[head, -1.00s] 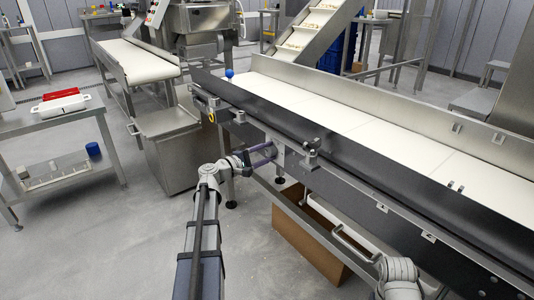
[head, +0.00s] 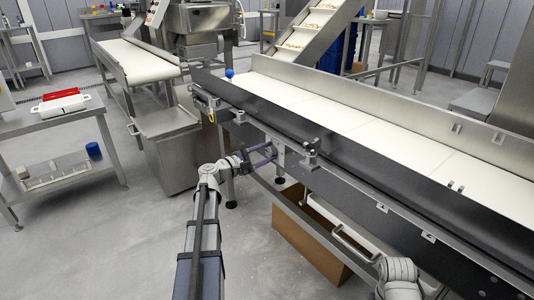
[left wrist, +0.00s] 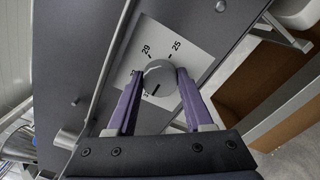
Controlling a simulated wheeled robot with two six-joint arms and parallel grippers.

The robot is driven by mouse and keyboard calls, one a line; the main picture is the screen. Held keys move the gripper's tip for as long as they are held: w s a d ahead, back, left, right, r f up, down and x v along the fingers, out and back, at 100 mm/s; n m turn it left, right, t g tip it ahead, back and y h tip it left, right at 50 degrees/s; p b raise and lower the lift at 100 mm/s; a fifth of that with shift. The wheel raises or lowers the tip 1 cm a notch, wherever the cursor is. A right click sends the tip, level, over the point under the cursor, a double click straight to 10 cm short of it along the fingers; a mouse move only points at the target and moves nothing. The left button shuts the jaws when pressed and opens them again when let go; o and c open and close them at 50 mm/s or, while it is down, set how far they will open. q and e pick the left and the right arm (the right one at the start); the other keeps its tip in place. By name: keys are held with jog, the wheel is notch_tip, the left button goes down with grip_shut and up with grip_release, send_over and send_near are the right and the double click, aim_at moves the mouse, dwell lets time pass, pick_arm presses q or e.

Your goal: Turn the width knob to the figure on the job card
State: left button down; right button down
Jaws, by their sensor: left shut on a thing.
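The width knob (left wrist: 160,80) is a round grey dial with a dark line on its face, on a white scale plate (left wrist: 191,38) in the left wrist view. I read 25 and 29 on the plate; another figure is partly covered by the knob and a finger. My left gripper (left wrist: 160,74) has its purple fingers on opposite sides of the knob, shut on it. In the head view my left gripper (head: 266,156) reaches the dark side of the conveyor, and the knob is too small to make out there. I cannot make out a job card. My right gripper is out of frame.
The long conveyor (head: 345,118) with a white belt runs across the right. A metal bracket (head: 311,148) sticks out near my left gripper. A cardboard box (head: 305,245) stands under the conveyor.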

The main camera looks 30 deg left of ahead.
pick_arm(q)
jog(key=shift+c, duration=1.4)
grip_release()
jog(key=v, duration=0.8)
